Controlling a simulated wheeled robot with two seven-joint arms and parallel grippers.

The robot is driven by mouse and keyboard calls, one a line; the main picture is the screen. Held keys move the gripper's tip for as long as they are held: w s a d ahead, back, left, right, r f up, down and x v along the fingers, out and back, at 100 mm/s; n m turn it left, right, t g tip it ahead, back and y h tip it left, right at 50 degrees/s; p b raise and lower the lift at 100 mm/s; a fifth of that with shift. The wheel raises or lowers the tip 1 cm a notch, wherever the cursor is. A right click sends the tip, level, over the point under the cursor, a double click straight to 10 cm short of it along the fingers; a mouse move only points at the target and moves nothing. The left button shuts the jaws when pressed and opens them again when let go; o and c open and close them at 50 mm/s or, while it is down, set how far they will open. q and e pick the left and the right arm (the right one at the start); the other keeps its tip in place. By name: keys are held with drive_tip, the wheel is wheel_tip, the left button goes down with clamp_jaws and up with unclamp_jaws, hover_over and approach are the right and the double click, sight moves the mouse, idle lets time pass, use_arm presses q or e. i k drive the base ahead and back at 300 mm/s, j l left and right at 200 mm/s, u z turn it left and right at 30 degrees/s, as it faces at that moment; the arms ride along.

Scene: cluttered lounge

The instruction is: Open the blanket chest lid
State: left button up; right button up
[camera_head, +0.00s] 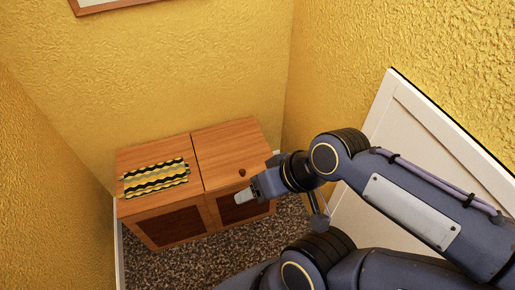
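The blanket chest (164,230) is a low brown wooden box with dark front panels, standing against the yellow back wall. Its top shows two sections split by a seam. The right section (228,150) lies flat and has a small dark round knob (242,172) near its front edge. My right gripper (246,196) is just in front of that edge, below and close to the knob. I cannot tell whether it touches the chest or how far its fingers are apart. My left gripper is not in view.
A folded cloth (156,179) with black, yellow and grey wavy stripes lies on the left section of the top. Yellow walls close in on both sides. A white panel (425,135) stands at the right. Speckled carpet (205,262) lies in front of the chest.

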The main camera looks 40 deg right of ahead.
sight(230, 153)
drive_tip(key=z, duration=0.95)
drive_tip(key=i+j+u, duration=0.1)
drive_tip(key=i, duration=0.25)
drive_tip(key=i+j, duration=0.3)
drive_tip(key=i+j+u, duration=0.15)
drive_tip(key=i, duration=0.25)
